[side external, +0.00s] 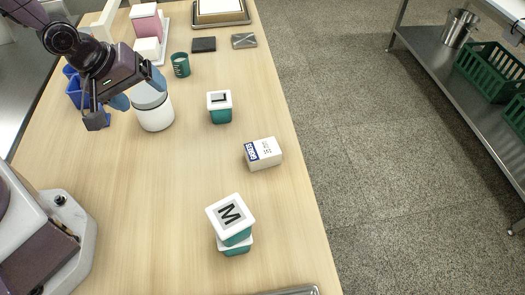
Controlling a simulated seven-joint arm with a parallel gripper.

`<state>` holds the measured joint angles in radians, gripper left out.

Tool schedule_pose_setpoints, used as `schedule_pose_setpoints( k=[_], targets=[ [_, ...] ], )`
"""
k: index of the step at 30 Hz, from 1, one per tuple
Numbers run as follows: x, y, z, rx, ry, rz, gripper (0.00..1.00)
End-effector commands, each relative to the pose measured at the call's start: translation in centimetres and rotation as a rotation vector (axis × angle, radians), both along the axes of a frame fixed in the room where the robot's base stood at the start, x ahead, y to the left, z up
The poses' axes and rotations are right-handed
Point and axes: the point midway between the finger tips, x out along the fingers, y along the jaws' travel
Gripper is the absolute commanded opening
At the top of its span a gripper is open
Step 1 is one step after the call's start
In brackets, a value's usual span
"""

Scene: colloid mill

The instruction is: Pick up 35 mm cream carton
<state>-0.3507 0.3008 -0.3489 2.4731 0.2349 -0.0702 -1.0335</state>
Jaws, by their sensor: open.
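A small cream-white carton (267,158) with a blue band and dark print lies on the wooden table, right of the middle, near the table's right edge. The print is too small to read surely. My gripper (126,101) is at the upper left, above the table and well apart from the carton. Its jaws are open, with nothing seen held between them. It partly covers a white round jar (156,117); I cannot tell whether they touch.
A green-and-white box marked L (219,106) stands beyond the carton, and a stacked pair marked M (231,217) nearer the front. A green cup (181,65), dark flat pieces (204,45), a pink box (146,24) and blue bin (74,91) are farther back. The table middle is clear.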

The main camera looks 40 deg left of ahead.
Motion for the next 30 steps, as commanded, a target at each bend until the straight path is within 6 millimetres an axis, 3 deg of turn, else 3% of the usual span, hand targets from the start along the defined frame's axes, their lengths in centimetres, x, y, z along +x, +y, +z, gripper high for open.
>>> schedule_pose_setpoints(
  k=[1,6,12,16,21,26,30],
  targets=[
    [-0.1,-0.7,-2.1,-0.085,0.021,0.059,0.83],
    [-0.3,-3.9,-6.7,-0.399,0.050,0.283,0.83],
    [-0.8,-8.2,-9.6,-0.839,0.114,0.607,0.83],
    [-0.8,-10.5,-9.9,-1.129,0.164,0.829,0.83],
    [-0.5,-11.9,-9.4,-1.407,0.211,1.044,0.83],
    [-0.1,-12.3,-9.1,-1.515,0.228,1.125,0.83],
    [1.3,-13.3,-9.8,-1.524,0.229,1.130,0.83]
  ],
)
